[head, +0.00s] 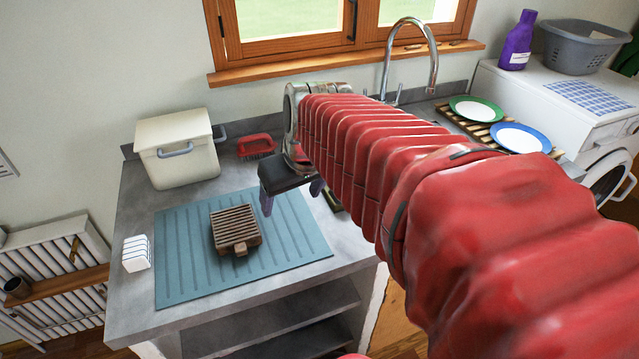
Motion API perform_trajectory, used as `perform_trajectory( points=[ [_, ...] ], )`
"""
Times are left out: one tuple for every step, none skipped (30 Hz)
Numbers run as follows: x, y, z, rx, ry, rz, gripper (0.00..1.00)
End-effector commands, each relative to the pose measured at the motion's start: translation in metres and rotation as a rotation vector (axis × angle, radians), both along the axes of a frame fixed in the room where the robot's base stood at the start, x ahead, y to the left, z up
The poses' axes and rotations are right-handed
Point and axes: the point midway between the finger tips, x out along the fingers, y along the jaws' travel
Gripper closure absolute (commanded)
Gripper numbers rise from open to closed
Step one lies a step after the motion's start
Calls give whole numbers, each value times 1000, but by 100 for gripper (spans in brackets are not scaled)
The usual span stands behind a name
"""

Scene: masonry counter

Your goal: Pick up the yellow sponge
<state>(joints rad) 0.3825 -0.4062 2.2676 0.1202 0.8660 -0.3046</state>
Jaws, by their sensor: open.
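I cannot make out a yellow sponge in the head view; part of the counter is hidden behind my red-sleeved arm. My gripper (291,196) points down above the right part of the teal ribbed mat (180,285). Its two fingers are apart, with nothing seen between them. A small dark olive thing (333,199) shows just right of the gripper, partly covered by my arm; I cannot tell what it is. A brown slatted block (235,228) lies on the mat, left of the gripper.
A cream lidded box (176,150) and a red slotted item (256,145) stand at the back. A white striped block (137,253) sits left of the mat. Plates (520,138) rest on a wooden rack beyond my arm. The mat's front part is clear.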

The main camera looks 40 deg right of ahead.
Motion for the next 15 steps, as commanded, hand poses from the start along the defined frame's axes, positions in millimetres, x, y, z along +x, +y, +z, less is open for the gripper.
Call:
perform_trajectory(
  points=[
    [5,-18,-2,3,8,-21,27],
    [9,-28,-3,4,11,-31,27],
    [12,-41,-5,6,15,-41,27],
    [15,-51,-6,6,17,-50,27],
    [17,-61,-7,7,19,-59,27],
    [20,-75,-9,8,21,-69,27],
    [21,-86,-11,10,23,-78,27],
    [22,-97,-12,10,25,-87,27],
    [24,-112,-15,11,27,-97,27],
    [24,-122,-17,14,28,-106,27],
    [25,-131,-18,14,28,-112,27],
    [25,-143,-21,15,30,-121,27],
    [25,-151,-22,15,31,-126,27],
    [24,-159,-24,16,32,-131,27],
    [24,-166,-26,17,33,-135,27]
  ],
)
